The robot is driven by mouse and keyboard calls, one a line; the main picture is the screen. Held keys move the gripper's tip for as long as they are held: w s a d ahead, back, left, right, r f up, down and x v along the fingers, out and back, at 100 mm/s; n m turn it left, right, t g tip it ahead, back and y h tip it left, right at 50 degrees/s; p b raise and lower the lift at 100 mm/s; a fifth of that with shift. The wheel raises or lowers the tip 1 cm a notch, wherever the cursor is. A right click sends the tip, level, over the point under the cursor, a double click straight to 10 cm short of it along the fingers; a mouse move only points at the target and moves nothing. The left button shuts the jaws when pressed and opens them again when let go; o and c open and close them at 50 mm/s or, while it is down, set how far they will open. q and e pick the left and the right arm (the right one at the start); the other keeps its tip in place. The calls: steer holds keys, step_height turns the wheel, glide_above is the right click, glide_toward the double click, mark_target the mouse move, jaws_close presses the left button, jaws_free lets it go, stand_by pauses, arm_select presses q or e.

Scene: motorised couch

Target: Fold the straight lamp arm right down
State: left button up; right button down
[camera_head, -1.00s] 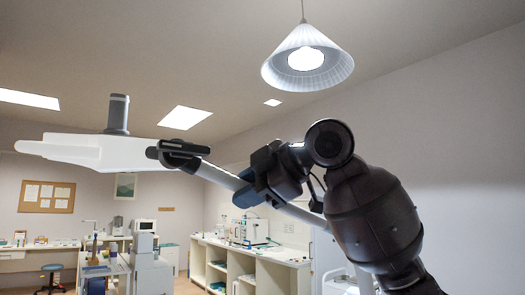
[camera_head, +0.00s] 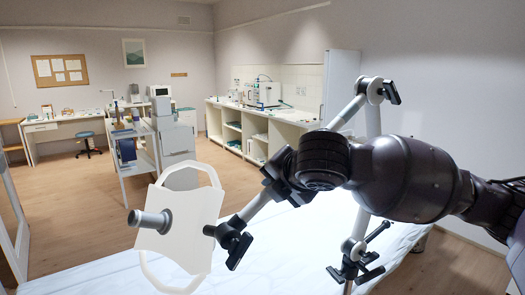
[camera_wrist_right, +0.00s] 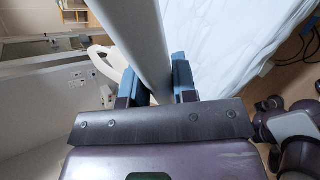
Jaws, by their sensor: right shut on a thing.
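The lamp's straight grey arm (camera_head: 254,208) slopes from the lower left, behind my right gripper, up to a black-knobbed joint (camera_head: 376,91) at the upper right. At its lower end a black clamp (camera_head: 231,243) joins the white lamp head (camera_head: 193,232), which has looped handles and a grey cylindrical grip (camera_head: 150,221). My right gripper (camera_head: 277,187) is shut around the arm's tube. In the right wrist view the tube (camera_wrist_right: 146,40) runs between the blue-tipped fingers (camera_wrist_right: 156,82). A second grey tube (camera_head: 373,122) descends from the upper joint, partly hidden by my arm. My left gripper is not in view.
A white-covered couch or bed (camera_head: 290,250) lies below the lamp. Another black-knobbed joint (camera_head: 354,253) stands at its right side. A trolley (camera_head: 140,150), a long counter (camera_head: 243,125) and a desk (camera_head: 65,132) stand farther back. Open floor lies at left.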

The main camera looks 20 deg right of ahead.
steer(key=w+d+f+n+t+h, duration=0.1)
steer(key=w+d+f+n+h, duration=0.1)
steer(key=d+f, duration=0.7)
steer(key=shift+w+d+f+n+h+b, duration=0.3)
steer(key=shift+d+h+b, duration=0.1)
steer(key=shift+h, duration=0.2)
steer(key=c, duration=0.9)
jaws_free()
steer(key=shift+r, duration=0.15)
steer(key=v, duration=1)
steer(key=shift+s, duration=0.35)
